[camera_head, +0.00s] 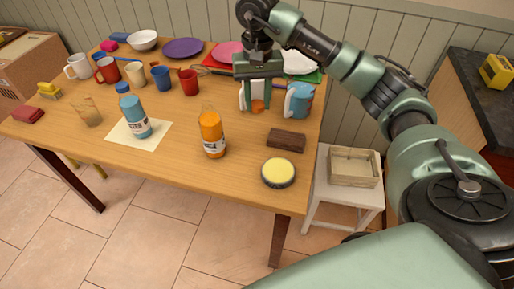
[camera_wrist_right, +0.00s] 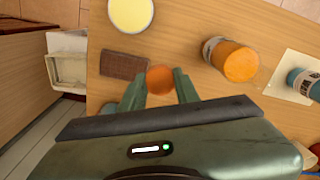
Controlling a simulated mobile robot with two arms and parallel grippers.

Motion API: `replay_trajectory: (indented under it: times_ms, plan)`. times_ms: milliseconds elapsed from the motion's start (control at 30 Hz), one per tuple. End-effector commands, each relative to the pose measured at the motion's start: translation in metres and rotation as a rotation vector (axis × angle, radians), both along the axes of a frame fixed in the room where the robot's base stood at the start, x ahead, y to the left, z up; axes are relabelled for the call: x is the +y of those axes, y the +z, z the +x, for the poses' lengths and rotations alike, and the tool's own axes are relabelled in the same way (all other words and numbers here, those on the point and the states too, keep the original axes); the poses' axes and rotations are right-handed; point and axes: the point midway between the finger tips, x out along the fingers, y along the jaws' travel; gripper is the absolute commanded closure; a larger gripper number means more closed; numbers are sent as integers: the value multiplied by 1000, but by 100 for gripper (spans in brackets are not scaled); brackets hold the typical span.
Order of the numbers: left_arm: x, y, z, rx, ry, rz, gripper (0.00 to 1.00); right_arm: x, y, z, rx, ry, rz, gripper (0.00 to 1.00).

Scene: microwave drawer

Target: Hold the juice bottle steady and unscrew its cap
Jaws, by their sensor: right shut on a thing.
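The orange juice bottle (camera_head: 211,133) stands upright on the table's front half, with a pale label and a narrow neck; no cap shows on it. It also shows from above in the right wrist view (camera_wrist_right: 238,62). My right gripper (camera_head: 257,105) is shut on an orange cap (camera_head: 257,107), behind and to the right of the bottle and apart from it. In the right wrist view the cap (camera_wrist_right: 160,79) sits between the two green fingertips. How high it is above the table I cannot tell. My left gripper is not in view, and nothing holds the bottle.
A blue bottle (camera_head: 137,117) stands on a pale sheet (camera_head: 157,138) to the left. A dark brown block (camera_head: 286,141) and a yellow-topped round tin (camera_head: 278,172) lie right of the juice bottle. A blue mug (camera_head: 300,99) is close beside my right gripper. Mugs and plates fill the back.

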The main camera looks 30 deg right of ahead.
Motion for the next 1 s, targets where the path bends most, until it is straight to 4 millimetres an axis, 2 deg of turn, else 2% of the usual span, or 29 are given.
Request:
replay_trajectory:
  times_ms: [100,400,500,733,900,1000]
  plan:
    - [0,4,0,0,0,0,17,0,-34,-2,7,2,-1,100]
    - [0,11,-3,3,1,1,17,1,-108,-1,4,1,1,100]
    - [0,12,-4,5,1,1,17,1,-122,-1,2,2,1,100]
    - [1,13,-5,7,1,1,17,1,-138,-1,1,2,0,100]
    - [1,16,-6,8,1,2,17,1,-165,-1,3,2,1,100]
    - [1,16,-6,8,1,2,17,1,-172,0,0,2,1,100]
